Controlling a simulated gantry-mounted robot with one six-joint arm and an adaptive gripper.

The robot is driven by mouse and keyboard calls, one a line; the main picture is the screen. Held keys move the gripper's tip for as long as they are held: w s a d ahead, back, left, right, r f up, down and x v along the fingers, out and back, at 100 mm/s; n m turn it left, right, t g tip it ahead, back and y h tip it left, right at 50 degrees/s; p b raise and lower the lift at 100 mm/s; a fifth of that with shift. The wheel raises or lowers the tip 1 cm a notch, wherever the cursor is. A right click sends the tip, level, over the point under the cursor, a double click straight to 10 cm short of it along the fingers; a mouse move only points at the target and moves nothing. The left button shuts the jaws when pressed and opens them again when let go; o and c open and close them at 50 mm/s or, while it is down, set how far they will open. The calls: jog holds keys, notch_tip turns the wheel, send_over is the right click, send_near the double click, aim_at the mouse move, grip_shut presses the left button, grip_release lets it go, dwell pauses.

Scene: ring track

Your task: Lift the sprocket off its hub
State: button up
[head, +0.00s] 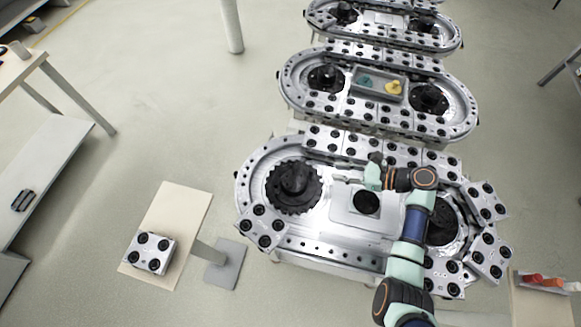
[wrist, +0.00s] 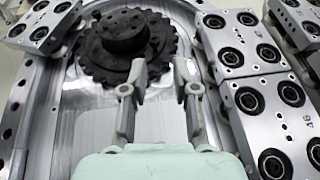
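The sprocket (head: 293,187) is a black toothed wheel with a raised round boss, lying flat at the left end of the nearest oval track. It also shows in the wrist view (wrist: 125,38), ahead of my fingers. My gripper (wrist: 160,70) is open, with two grey fingers apart and nothing between them. The left fingertip overlaps the sprocket's near toothed edge in the wrist view; I cannot tell whether they touch. The hub is hidden under the sprocket.
Silver carriages with black rollers line the far side of the track (head: 380,147); one (head: 262,227) sits close to the sprocket. A grey plate (head: 343,212) lies mid-track. A second black wheel (head: 440,222) is at the right end. A spare carriage (head: 150,252) rests on a beige board.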

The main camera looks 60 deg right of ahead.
aim_at(312, 170)
jog(key=shift+w+a, duration=0.15)
jog(key=shift+a, duration=0.15)
jog(key=shift+w+a+f, duration=0.25)
jog(key=shift+w, duration=0.25)
jog(key=shift+w+a+f, duration=0.25)
jog(key=shift+w, duration=0.2)
jog(key=b+x, duration=0.1)
jog(key=x, duration=0.4)
jog(key=shift+w+f+b, duration=0.15)
jog(key=shift+w+b, duration=0.1)
jog(key=shift+b, duration=0.1)
jog(key=shift+d, duration=0.1)
grip_shut()
